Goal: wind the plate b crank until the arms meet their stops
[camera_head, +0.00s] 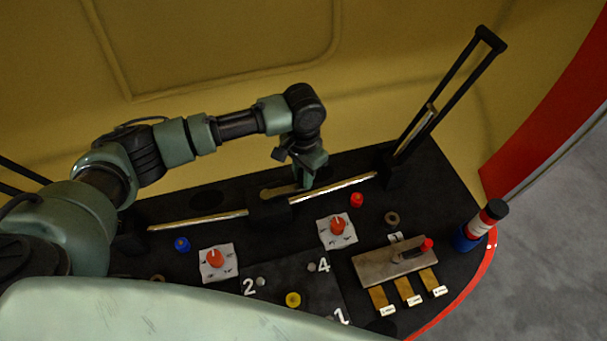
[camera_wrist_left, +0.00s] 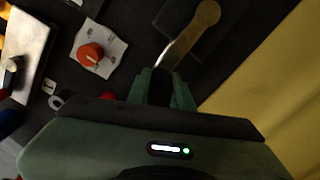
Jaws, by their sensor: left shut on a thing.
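The crank (camera_head: 279,191) is a short brass-coloured arm on top of a black box (camera_head: 268,210) in the middle of the dark console. My left gripper (camera_head: 308,182) points down at its right end and is shut on the crank's handle, which the fingers hide. In the left wrist view the crank's arm (camera_wrist_left: 206,15) runs from its round end down towards the gripper (camera_wrist_left: 160,75). Shiny rods (camera_head: 333,188) run out from both sides of the box. A black frame-like arm (camera_head: 455,88) leans up at the right; part of another shows at the left edge. My right gripper is out of view.
Red knobs on white plates (camera_head: 214,260) (camera_head: 338,226), a red button (camera_head: 357,200) and a blue button (camera_head: 182,244) stand in front. A lever plate (camera_head: 385,268) and a striped cylinder (camera_head: 482,226) are at right. A yellow wall (camera_head: 220,40) rises behind.

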